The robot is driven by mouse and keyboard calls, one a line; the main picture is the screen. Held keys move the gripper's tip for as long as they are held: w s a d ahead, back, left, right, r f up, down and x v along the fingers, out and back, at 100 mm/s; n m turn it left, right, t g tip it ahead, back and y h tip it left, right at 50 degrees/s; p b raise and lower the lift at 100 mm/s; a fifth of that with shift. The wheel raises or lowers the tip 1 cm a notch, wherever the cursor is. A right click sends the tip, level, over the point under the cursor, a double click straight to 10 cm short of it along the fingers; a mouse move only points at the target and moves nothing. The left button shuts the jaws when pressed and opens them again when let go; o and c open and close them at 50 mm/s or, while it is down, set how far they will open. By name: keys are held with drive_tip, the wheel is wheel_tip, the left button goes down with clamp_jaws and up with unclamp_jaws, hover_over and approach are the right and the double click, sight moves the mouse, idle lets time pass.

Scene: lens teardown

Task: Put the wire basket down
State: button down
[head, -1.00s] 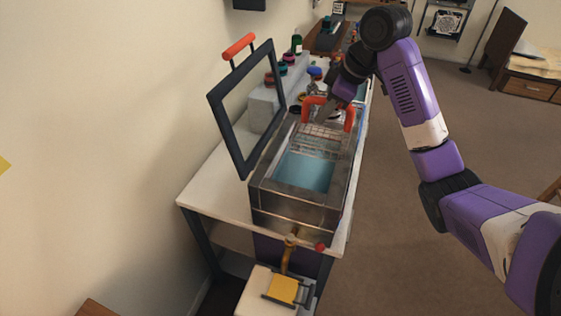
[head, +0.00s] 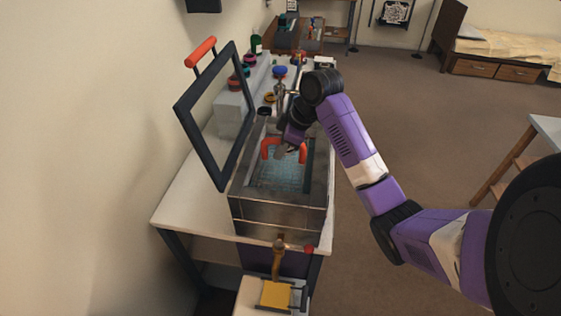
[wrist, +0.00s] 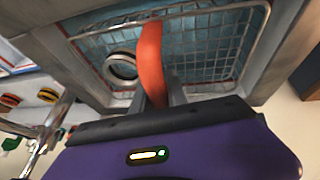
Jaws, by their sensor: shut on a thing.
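The wire basket (wrist: 206,51) is a metal mesh with an orange-red arched handle (head: 303,151). In the head view it sits down inside the steel tank (head: 279,212), in the blue liquid. My gripper (wrist: 158,92) is shut on the handle, seen close up in the wrist view. A dark-rimmed ring (wrist: 121,67) shows in the basket. The head view does not show clearly whether the basket touches the tank floor. My gripper partly hides the handle there.
An open black-framed lid (head: 217,115) with a red grip stands left of the tank. Bottles and lens parts crowd the bench behind, with a tap (head: 279,90) close by. A yellow-topped pedal (head: 275,295) is in front. The bench's left front corner (head: 180,215) is clear.

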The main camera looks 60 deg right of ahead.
sight(282, 161)
drive_tip(key=shift+f+p, duration=0.3)
drive_tip(key=shift+f, duration=2.55)
drive_tip(key=c, duration=1.3)
unclamp_jaws()
drive_tip(key=b+v, duration=0.1)
drive_tip(key=v, duration=1.1)
